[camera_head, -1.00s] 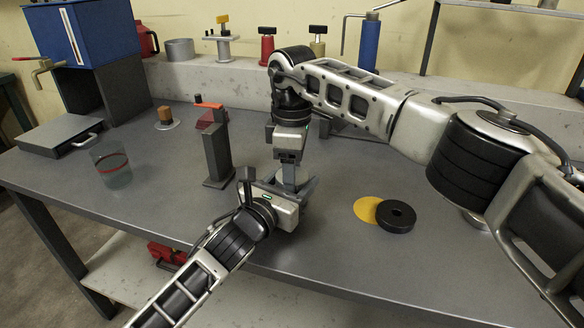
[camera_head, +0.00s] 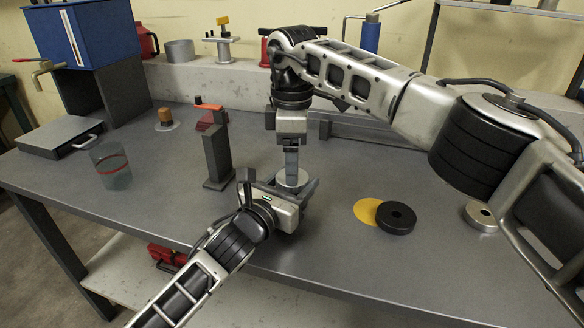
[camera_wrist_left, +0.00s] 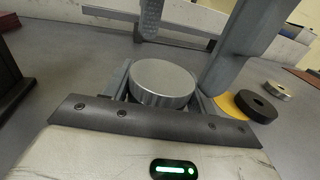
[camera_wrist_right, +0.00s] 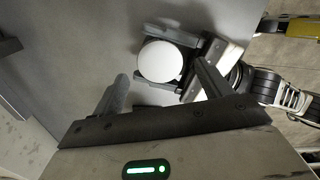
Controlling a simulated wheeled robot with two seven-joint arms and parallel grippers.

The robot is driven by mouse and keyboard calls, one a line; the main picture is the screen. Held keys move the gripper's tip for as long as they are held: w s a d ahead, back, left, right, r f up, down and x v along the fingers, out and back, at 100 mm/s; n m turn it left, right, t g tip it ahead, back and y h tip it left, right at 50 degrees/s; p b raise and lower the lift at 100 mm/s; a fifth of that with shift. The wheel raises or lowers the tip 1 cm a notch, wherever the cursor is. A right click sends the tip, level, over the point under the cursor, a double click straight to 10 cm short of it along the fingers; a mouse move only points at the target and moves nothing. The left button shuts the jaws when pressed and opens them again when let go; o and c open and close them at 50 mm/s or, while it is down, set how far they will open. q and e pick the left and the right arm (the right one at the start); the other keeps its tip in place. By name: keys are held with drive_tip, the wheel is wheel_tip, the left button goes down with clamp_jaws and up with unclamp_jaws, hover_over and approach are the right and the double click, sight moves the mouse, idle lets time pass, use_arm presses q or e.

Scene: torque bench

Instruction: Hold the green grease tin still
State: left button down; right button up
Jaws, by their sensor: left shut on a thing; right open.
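The grease tin shows as a round silver lid (camera_head: 292,177) near the bench's front middle; its green side is hidden. My left gripper (camera_head: 290,190) is shut around the tin low on the bench. In the left wrist view the ridged lid (camera_wrist_left: 162,82) stands level between its fingers. My right gripper (camera_head: 291,168) points down just above the lid. In the right wrist view its two fingers are spread and empty, and the lid (camera_wrist_right: 160,61) lies beyond the fingertips, apart from them.
A dark post with a red-orange top (camera_head: 216,150) stands close left of the grippers. A yellow disc (camera_head: 367,211) and a black ring (camera_head: 396,217) lie to the right, with a small silver round part (camera_head: 481,216) farther right. A glass (camera_head: 111,167) stands at left. The front right bench is clear.

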use_arm(q)
drive_tip(key=shift+f, duration=0.15)
use_arm(e)
drive_tip(key=shift+a+r, duration=0.1)
drive_tip(key=shift+r, duration=0.6)
use_arm(q)
drive_tip(key=shift+s, duration=0.1)
use_arm(e)
drive_tip(key=shift+r, duration=0.25)
drive_tip(key=shift+c, duration=1.4)
wheel_tip(320, 180, up, 3)
drive_tip(key=m, duration=0.3)
drive_tip(key=shift+f, duration=0.3)
wheel_tip(320, 180, down, 8)
drive_tip(key=shift+r, duration=0.25)
use_arm(q)
drive_tip(key=shift+r, duration=0.2)
use_arm(e)
drive_tip(key=c, duration=0.8)
drive_tip(key=shift+n, duration=1.5)
